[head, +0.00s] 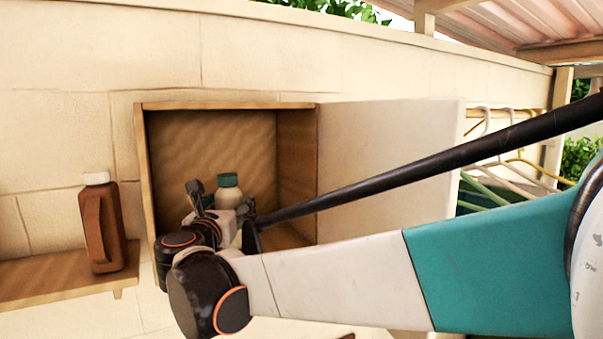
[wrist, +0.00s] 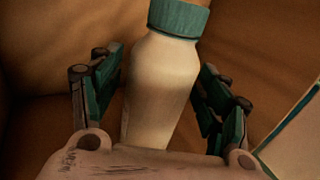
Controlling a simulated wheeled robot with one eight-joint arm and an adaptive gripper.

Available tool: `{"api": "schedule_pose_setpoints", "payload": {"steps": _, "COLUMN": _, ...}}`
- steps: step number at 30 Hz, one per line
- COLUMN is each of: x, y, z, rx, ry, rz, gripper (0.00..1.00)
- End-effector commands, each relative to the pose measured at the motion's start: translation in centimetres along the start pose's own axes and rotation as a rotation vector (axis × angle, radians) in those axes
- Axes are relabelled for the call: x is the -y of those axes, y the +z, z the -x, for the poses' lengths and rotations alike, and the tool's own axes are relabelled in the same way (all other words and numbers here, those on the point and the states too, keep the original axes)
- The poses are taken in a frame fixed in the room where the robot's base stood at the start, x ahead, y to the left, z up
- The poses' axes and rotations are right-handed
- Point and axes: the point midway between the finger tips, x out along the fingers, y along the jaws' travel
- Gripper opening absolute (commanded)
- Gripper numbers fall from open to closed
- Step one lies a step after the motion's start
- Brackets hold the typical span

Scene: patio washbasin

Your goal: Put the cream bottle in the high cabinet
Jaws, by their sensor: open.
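The cream bottle (head: 229,193) has a pale body and a teal cap. It stands inside the open wooden high cabinet (head: 297,165) on the wall, and its lower part is hidden by my arm in the head view. In the wrist view the cream bottle (wrist: 163,85) sits between the two fingers of my gripper (wrist: 160,95). The fingers are spread, with a gap visible on each side of the bottle. My gripper (head: 222,207) reaches into the cabinet in the head view. The bottle's base is hidden.
The cabinet door (head: 385,170) stands open to the right. A brown bottle with a white cap (head: 103,225) stands on a wooden shelf (head: 60,280) at the left. Hangers (head: 490,175) hang at the far right, behind my arm.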

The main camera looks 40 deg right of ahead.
Motion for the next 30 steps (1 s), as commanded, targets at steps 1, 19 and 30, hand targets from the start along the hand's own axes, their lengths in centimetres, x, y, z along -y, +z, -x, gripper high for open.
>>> {"api": "schedule_pose_setpoints", "payload": {"steps": 1, "x": 0.5, "y": 0.0, "z": -0.5, "rx": 0.000, "ry": -0.018, "rz": 0.000, "gripper": 0.70}}
{"api": "schedule_pose_setpoints", "payload": {"steps": 19, "x": 0.3, "y": -0.1, "z": 10.3, "rx": 0.000, "ry": -0.013, "rz": 0.000, "gripper": 0.70}}
{"api": "schedule_pose_setpoints", "payload": {"steps": 30, "x": 1.5, "y": -1.5, "z": 11.2, "rx": -0.057, "ry": -0.027, "rz": -0.094, "gripper": 0.70}}
